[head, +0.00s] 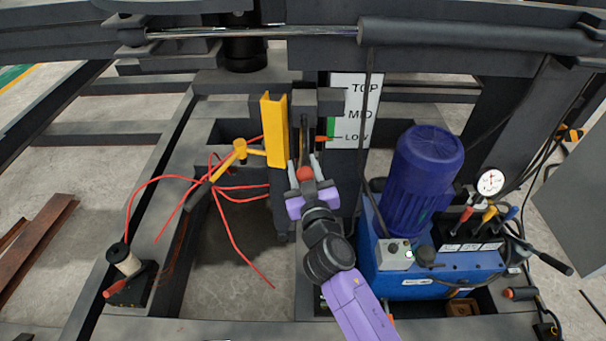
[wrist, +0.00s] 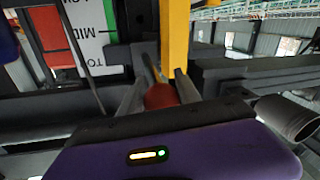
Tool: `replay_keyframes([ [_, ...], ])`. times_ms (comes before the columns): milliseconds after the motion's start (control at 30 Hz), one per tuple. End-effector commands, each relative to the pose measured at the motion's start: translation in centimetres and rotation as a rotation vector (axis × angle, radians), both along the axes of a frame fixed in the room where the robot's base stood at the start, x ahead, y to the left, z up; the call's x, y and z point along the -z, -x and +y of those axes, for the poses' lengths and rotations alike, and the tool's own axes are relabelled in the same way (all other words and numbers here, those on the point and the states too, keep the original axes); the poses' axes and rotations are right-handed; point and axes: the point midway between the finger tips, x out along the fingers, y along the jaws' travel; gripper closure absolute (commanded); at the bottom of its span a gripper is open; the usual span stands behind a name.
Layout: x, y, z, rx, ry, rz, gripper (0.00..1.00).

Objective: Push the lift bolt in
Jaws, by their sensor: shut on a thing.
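The lift bolt shows as a red-orange round knob (head: 305,174) in the head view, below the gap between the yellow channel and the scale board. The knob also shows in the wrist view (wrist: 161,97), with a thin rod running from it toward the dark frame. My gripper (head: 304,163) is shut on the knob, with one grey finger on each side. In the wrist view its fingers (wrist: 159,82) flank the knob closely. How deep the bolt sits in the frame is hidden.
A yellow upright channel (head: 273,131) stands just left of my gripper. The scale board (head: 355,98) marked TOP, MID and LOW is to the right, with a red pointer near LOW. A blue pump unit (head: 428,185) stands at right. Red cables (head: 232,222) lie loose at left.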

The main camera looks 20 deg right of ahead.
Motion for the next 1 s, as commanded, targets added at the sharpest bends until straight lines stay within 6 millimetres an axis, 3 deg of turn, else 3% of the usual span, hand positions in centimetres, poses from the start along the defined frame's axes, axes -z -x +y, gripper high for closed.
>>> replay_keyframes([
  [167, 0.2, -2.1, -0.5, -0.008, -0.003, 0.0, 1.0],
  [467, 0.0, -2.4, -0.6, -0.008, -0.003, -0.001, 1.0],
  [500, 0.0, -2.4, -0.6, -0.008, -0.003, -0.001, 0.58],
  [600, 0.0, -2.4, -0.7, -0.007, -0.003, -0.001, 0.41],
  [1000, 0.2, -1.6, -0.6, -0.005, -0.001, 0.0, 0.41],
])
